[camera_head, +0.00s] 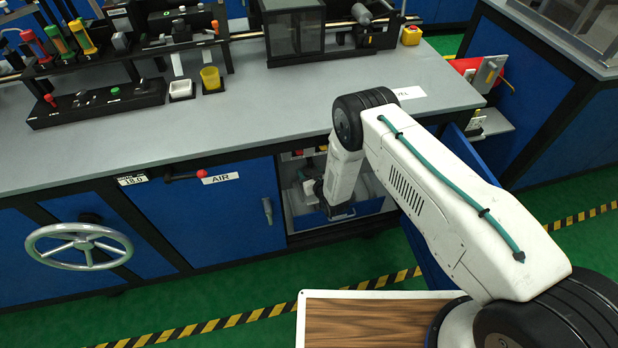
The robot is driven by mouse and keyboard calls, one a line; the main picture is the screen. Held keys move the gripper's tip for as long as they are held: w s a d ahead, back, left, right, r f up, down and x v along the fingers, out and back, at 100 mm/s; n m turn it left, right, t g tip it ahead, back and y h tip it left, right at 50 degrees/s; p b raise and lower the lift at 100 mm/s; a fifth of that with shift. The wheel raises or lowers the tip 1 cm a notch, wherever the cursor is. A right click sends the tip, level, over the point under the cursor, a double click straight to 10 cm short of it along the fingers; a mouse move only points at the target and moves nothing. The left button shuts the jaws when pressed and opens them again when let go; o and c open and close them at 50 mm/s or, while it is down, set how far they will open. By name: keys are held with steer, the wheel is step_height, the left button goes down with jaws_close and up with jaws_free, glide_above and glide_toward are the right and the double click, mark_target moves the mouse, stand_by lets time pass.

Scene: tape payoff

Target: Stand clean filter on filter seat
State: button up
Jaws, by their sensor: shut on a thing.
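My gripper (318,190) reaches into an open cupboard (300,224) below the bench, beside the blue AIR panel. It is small and partly hidden by my own wrist. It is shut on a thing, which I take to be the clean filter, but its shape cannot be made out. The filter seat cannot be told apart in the dim cupboard.
The open blue door (425,245) stands right of the cupboard, partly behind my arm. A red-tipped lever (200,173) juts out at the AIR panel's top. The grey bench top (270,110) is above. A handwheel (78,246) is at left.

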steer(key=shift+w+f, duration=0.1)
steer(key=shift+f, duration=1.65)
steer(key=o, duration=1)
steer(key=shift+f, duration=0.1)
steer(key=v, duration=1.2)
